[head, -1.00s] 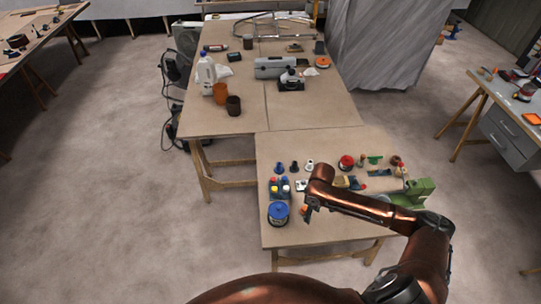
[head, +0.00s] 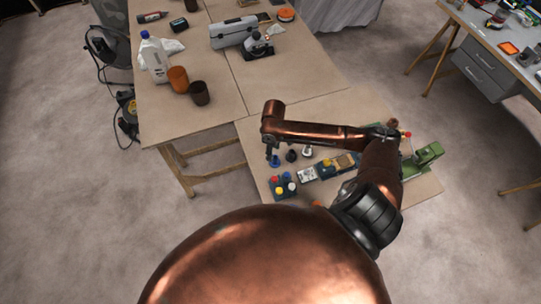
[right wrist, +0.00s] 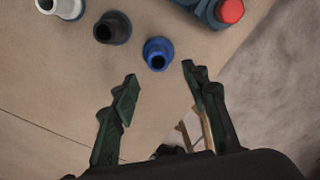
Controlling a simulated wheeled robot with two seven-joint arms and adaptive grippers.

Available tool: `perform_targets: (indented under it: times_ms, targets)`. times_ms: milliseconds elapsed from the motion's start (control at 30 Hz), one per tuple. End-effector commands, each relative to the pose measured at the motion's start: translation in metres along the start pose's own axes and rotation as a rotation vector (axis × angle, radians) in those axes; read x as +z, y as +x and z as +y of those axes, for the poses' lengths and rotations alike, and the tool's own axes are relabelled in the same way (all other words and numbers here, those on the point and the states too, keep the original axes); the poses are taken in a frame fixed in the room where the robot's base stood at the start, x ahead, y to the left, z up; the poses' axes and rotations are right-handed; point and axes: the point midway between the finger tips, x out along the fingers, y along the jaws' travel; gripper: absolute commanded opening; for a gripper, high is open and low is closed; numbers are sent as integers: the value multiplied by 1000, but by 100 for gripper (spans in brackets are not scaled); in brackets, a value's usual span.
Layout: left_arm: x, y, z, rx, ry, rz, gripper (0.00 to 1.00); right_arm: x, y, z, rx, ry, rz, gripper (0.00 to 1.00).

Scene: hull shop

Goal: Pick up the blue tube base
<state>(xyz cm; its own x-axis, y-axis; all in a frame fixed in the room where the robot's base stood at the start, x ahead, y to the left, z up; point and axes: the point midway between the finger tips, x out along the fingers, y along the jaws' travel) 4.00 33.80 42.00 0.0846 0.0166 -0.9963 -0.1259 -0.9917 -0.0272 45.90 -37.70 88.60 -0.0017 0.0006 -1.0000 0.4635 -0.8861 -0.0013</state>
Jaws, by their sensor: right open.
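The blue tube base (right wrist: 158,54) stands on the table in the right wrist view, just beyond my fingertips and roughly between them. It also shows in the head view (head: 274,161), right under the end of my right arm. My right gripper (right wrist: 158,82) is open and empty, with its two dark green fingers apart. In the head view my right gripper (head: 272,150) is small and partly hidden by its wrist. My left gripper is not in view.
A dark tube base (right wrist: 113,28) and a white one (right wrist: 62,5) stand in a row beside the blue one. A blue holder with colored caps (head: 284,186) is close by. The table edge lies just right of the blue base in the wrist view.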

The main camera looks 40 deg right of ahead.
Motion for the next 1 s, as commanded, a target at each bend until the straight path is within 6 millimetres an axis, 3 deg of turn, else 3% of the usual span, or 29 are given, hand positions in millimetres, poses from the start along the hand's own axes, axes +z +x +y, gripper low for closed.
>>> perform_targets:
  times_ms: [500,767,1000]
  targets:
    - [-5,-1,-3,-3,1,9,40,8,63,1,1,6,-1,42]
    - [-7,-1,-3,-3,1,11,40,7,66,1,1,4,0,42]
    - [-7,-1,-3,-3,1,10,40,7,66,1,1,3,0,27]
